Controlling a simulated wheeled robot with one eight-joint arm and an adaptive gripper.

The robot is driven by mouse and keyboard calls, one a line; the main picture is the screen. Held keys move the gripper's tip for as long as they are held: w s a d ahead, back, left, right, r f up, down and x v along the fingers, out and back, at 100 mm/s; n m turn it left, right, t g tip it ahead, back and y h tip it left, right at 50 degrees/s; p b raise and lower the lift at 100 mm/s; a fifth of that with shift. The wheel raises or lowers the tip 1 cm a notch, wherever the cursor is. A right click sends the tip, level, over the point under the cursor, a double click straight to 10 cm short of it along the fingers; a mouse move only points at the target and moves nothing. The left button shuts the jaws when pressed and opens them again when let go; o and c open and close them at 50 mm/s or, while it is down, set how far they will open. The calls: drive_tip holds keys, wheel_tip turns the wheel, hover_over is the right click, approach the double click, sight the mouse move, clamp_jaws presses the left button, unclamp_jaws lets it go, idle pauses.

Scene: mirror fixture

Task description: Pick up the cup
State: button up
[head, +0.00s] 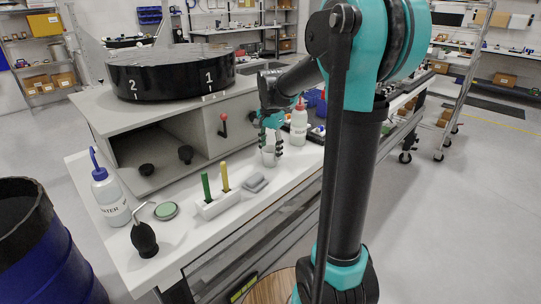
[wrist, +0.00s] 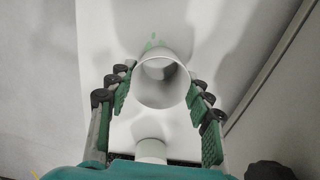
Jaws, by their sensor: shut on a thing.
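The cup (head: 269,157) is pale grey-white and stands out at the far part of the white bench, below my wrist, in the head view. In the wrist view the cup (wrist: 140,92) shows its round open mouth, and its inside looks empty. My gripper (head: 270,143) has its green-padded fingers on either side of the cup and is shut on it. In the wrist view my gripper (wrist: 160,84) has one finger along each side of the cup. I cannot tell whether the cup's base touches the bench.
A white bottle with a red tip (head: 299,125) stands close right of my gripper. A grey block (head: 255,183) and a white holder (head: 218,204) with green and yellow handles stand nearer. A water bottle (head: 111,200) and black blower (head: 145,240) are at left. The grey cabinet (head: 226,115) rises behind.

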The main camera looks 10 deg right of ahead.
drive_tip(key=shift+r, duration=0.1)
wheel_tip(320, 180, up, 20)
idle(0.5)
